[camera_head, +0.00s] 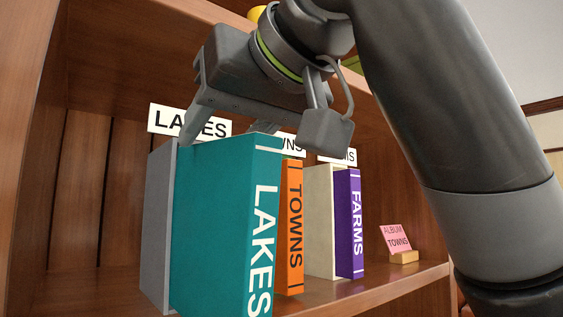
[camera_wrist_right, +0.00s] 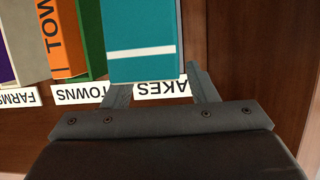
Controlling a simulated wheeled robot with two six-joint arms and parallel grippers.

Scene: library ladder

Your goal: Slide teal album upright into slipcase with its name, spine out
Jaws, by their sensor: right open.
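The teal album (camera_head: 225,215) stands upright with its white LAKES spine facing out. It is at the grey slipcase (camera_head: 158,230), whose left wall shows beside it, and its front part juts well forward of that wall. How deep it sits inside is hidden. The LAKES name sign (camera_head: 160,120) stands behind, partly covered by my gripper. My right gripper (camera_head: 226,132) is open, its fingers at the album's top rear. In the right wrist view, the teal album (camera_wrist_right: 140,40) lies just ahead of and between the fingertips (camera_wrist_right: 158,84). My left gripper is not in view.
To the right, an orange TOWNS album (camera_head: 294,225) stands in a green slipcase (camera_wrist_right: 92,35), and a purple FARMS album (camera_head: 352,222) in a cream slipcase (camera_head: 319,220). A pink card (camera_head: 394,239) stands farther right.

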